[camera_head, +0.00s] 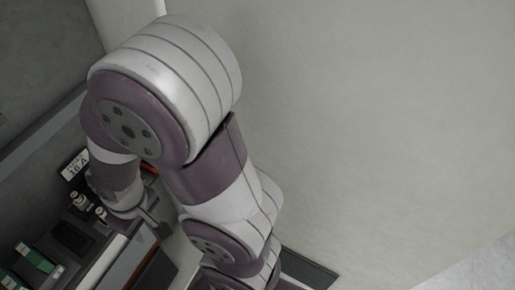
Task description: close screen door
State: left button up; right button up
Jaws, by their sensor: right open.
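One of my arms fills the left and middle of the head view, hiding much of what lies behind it. My right gripper (150,224) is small, partly behind that arm, at the lower left; its jaws are open and I see nothing between them. It is close to the upper end of a grey panel with a pale edge (132,258). I cannot tell whether they touch. No screen door can be made out for certain. My left gripper is not in view.
A large pale, plain surface (390,120) fills the right side. At the lower left are green-and-white boxes (35,258), small bottles (82,201) and a label (75,165). A dark flat piece (310,269) shows at the bottom middle. Light floor (480,268) shows at the lower right.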

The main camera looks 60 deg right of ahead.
aim_at(385, 130)
jog(key=k+j, duration=0.1)
jog(key=k, duration=0.45)
jog(key=k+j+u, duration=0.1)
jog(key=k, duration=0.5)
jog(key=k+j, duration=0.15)
jog(key=k, duration=0.4)
jog(key=k+l+u, duration=0.3)
jog(key=k+l, duration=0.9)
jog(key=l, duration=0.55)
jog(key=k+l, duration=0.15)
jog(key=l, duration=0.45)
jog(key=l+u, duration=0.1)
jog(key=l, duration=0.45)
jog(key=k+l, duration=0.1)
jog(key=l, duration=0.5)
jog(key=l+z, duration=0.2)
jog(key=i+l+z, duration=0.15)
jog(key=l, duration=0.15)
